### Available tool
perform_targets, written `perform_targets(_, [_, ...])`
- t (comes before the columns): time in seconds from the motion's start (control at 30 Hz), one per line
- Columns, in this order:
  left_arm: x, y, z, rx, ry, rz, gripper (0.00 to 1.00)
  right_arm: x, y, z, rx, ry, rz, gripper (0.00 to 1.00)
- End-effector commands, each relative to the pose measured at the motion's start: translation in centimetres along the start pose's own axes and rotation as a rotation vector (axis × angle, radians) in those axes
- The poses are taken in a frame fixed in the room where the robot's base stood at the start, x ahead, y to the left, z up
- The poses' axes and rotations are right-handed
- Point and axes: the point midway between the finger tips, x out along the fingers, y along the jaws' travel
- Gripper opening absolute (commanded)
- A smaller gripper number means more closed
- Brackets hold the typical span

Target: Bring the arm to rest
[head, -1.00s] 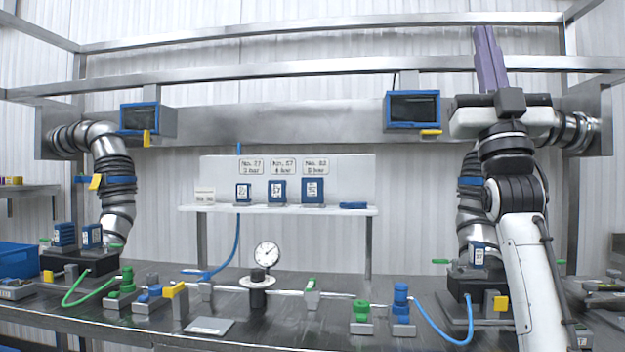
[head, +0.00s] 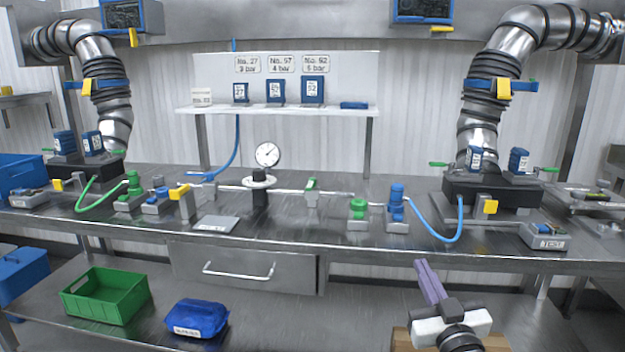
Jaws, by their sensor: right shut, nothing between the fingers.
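My right gripper (head: 430,281) is low in the head view, right of centre, in front of the workbench (head: 400,247). Its purple fingers are together, point up and slightly left in the picture, and hold nothing. Its white body and a black wrist joint show below, at the bottom edge. The rest of the right arm is out of the picture. My left gripper is not in view.
The bench carries a pressure gauge (head: 267,155), a green valve (head: 358,210), a blue valve (head: 396,205) and a blue hose (head: 436,236). A green crate (head: 105,300) and a blue packet (head: 197,318) lie on the lower shelf. A cardboard box (head: 402,340) is beside the gripper.

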Motion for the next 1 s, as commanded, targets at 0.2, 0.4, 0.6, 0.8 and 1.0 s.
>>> perform_targets(0.2, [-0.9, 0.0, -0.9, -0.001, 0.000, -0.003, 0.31, -11.6, -4.2, 11.9, 0.032, -0.329, -0.087, 0.00])
perform_targets(0.4, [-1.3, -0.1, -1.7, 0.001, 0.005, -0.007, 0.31, -24.5, -7.8, 19.0, 0.076, -0.620, -0.167, 0.00])
perform_targets(0.6, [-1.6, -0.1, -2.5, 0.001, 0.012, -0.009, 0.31, -35.2, -10.4, 21.7, 0.117, -0.837, -0.229, 0.00])
perform_targets(0.8, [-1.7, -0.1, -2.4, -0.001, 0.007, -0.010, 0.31, -39.4, -11.4, 22.2, 0.136, -0.920, -0.253, 0.00])
perform_targets(1.0, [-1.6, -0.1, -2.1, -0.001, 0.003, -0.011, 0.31, -39.6, -11.5, 22.3, 0.137, -0.924, -0.254, 0.00])
